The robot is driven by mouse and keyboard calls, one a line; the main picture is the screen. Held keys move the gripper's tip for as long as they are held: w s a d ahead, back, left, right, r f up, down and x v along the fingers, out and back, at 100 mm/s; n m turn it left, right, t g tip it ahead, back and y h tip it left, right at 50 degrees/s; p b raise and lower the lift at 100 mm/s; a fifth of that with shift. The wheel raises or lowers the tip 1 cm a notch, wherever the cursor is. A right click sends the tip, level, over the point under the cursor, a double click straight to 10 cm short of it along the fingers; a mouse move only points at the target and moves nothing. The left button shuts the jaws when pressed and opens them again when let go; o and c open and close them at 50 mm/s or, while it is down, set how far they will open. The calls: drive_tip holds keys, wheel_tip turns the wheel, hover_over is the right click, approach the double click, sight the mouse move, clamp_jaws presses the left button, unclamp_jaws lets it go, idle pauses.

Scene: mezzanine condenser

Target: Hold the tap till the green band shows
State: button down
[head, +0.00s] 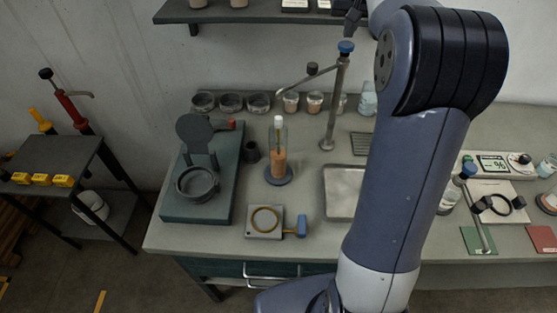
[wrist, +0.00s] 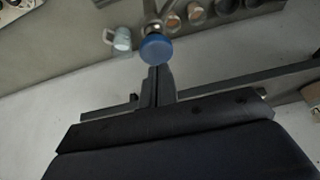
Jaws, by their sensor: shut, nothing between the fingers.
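The tap (head: 335,100) is a tall grey post on the bench with a blue knob (head: 346,47) on top. Its side arm reaches left toward a clear upright tube (head: 279,150) with a white top and orange-brown contents, on a round dark base. I can make out no green band on the tube. My gripper (head: 349,31) is shut and empty, just above the blue knob. In the wrist view the shut fingers (wrist: 157,72) point at the blue knob (wrist: 155,47). I cannot tell whether they touch it.
A dark shelf (head: 255,15) is on the wall, close left of my gripper. Several small bowls (head: 231,102) and cups line the bench's back edge. A metal tray (head: 343,190) lies in front of the tap. My arm hides part of the bench.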

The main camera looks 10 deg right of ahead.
drive_tip(key=shift+f, duration=0.2)
drive_tip(key=shift+f+b, duration=0.85)
drive_tip(key=shift+f, duration=0.25)
idle(6.7)
